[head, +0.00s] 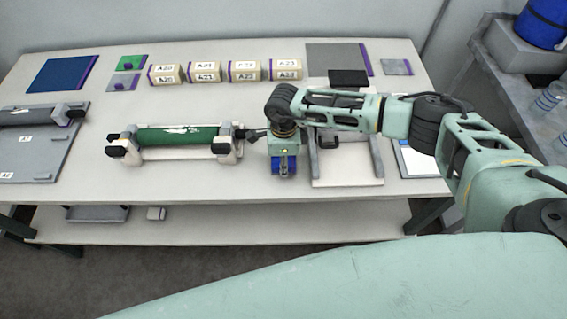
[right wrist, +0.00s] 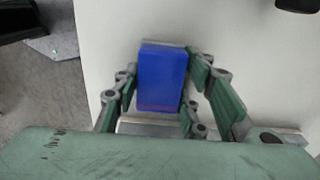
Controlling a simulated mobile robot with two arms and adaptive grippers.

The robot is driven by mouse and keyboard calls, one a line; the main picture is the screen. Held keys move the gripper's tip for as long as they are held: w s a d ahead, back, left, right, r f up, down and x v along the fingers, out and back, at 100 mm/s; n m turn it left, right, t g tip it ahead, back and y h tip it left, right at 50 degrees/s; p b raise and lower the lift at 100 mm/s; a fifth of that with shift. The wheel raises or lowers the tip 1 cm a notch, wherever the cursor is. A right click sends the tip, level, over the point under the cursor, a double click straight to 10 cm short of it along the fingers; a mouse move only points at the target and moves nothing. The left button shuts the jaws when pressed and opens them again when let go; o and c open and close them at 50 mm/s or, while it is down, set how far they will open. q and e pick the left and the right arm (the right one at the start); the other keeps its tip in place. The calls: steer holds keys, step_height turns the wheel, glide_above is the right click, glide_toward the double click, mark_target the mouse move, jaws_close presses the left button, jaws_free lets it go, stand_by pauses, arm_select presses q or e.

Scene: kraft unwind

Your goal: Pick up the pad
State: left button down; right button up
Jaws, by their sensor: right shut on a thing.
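A blue block-like pad (right wrist: 162,78) sits between the fingers of my right gripper (right wrist: 165,90) in the right wrist view. In the head view my right gripper (head: 284,172) points down at the table's front edge, between the green roller and the pale frame, with blue showing at its fingers. It is shut on the blue pad. I cannot tell whether the pad touches the table. My left gripper is not in view.
A green roller (head: 175,137) on a stand is just left of my right gripper. A pale frame (head: 348,172) stands to the right. A shelf with bottles is far right.

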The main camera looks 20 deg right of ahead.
steer(key=shift+r, duration=0.15)
steer(key=shift+r, duration=0.25)
steer(key=r, duration=0.1)
steer(key=r+b, duration=0.1)
steer(key=s+r+b, duration=0.1)
steer(key=shift+d+r, duration=0.25)
steer(key=shift+r, duration=0.05)
steer(key=s+d+r+b, duration=0.1)
steer(key=s+r, duration=0.1)
steer(key=s, duration=0.1)
steer(key=s+d+r+b, duration=0.1)
steer(key=s+r, duration=0.1)
steer(key=s, duration=0.1)
steer(key=s+d+r+b, duration=0.1)
steer(key=s+d+r, duration=0.1)
steer(key=s, duration=0.2)
steer(key=shift+r, duration=0.35)
